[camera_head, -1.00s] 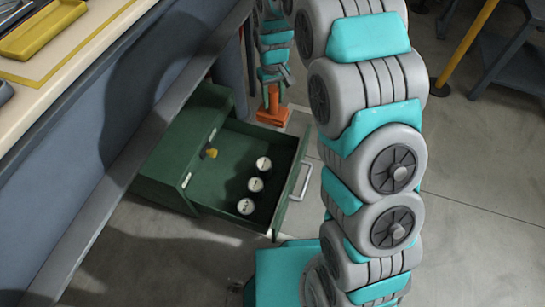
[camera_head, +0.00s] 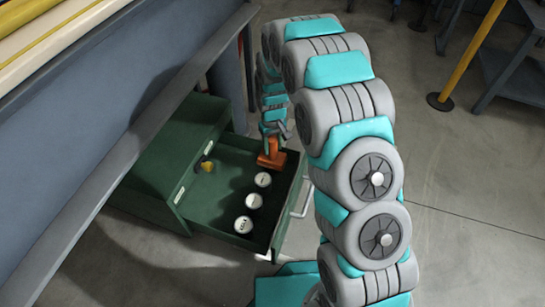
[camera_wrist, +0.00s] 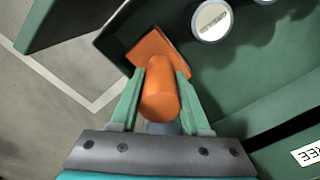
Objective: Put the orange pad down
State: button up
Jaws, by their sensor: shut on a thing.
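The orange pad (camera_head: 271,159) has a square plate and a rounded grip. My gripper (camera_head: 272,138) is shut on the grip and holds the pad over the far right corner of the open green drawer (camera_head: 222,226). In the wrist view the pad (camera_wrist: 154,49) sits between the two green fingers of my gripper (camera_wrist: 158,88), its plate close to the drawer's corner. I cannot tell whether the plate touches the drawer floor.
Several white-topped round items (camera_head: 243,224) stand in a row in the drawer. A small yellow thing (camera_head: 207,166) lies near its back. The green cabinet (camera_head: 165,160) stands beside a blue-grey bench (camera_head: 110,110). The drawer's handle (camera_head: 303,196) sticks out at the right.

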aim_at(273, 155)
jog(key=shift+f, duration=2.4)
jog(key=shift+f, duration=0.1)
jog(key=o, duration=1.2)
